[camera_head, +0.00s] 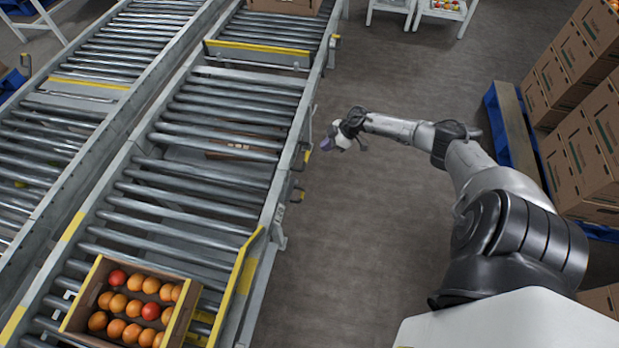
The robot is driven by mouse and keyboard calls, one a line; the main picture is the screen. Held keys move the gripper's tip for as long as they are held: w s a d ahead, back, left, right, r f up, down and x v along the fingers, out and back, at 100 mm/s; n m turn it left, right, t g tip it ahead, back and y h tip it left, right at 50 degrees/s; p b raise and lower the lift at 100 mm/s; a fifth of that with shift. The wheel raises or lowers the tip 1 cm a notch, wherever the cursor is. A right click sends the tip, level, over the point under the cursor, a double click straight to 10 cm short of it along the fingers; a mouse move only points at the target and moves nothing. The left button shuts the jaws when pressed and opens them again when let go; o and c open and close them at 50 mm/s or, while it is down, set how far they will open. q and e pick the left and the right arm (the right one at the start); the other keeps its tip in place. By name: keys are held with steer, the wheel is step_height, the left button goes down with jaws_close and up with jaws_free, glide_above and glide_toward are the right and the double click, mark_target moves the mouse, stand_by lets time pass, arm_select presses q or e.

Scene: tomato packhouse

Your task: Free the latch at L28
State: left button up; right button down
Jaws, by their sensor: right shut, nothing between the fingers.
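My right arm reaches in from the right, and my right gripper (331,142) is shut and empty. In the picture it is just right of the conveyor's side rail, over the floor side. Small yellow and dark latch-like fittings (298,194) sit on the outer side of that rail, below and left of the gripper. A small pale plate (279,214) is on the rail near them; its marking is too small to read. I cannot tell which fitting is the latch at L28. My left gripper is not in view.
A roller conveyor (285,178) runs along the left, with a yellow bar (247,262) beside its near end. A tomato crate (82,292) stands at the near left. Stacked cartons (590,150) stand on the right. The grey floor between is clear.

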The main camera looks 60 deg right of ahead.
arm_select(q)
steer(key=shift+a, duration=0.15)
arm_select(e)
steer(key=s+a+m+g+y, duration=0.1)
steer(key=m, duration=0.1)
steer(key=s+a+m+g+y, duration=0.1)
steer(key=s+a+m, duration=0.1)
steer(key=shift+f, duration=0.1)
arm_select(q)
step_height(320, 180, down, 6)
steer(key=b, duration=0.6)
arm_select(e)
steer(key=w+a+f, duration=0.3)
steer(key=a+f, duration=0.4)
steer(key=a, duration=0.2)
steer(key=shift+w+a, duration=0.15)
steer(key=shift+w, duration=0.1)
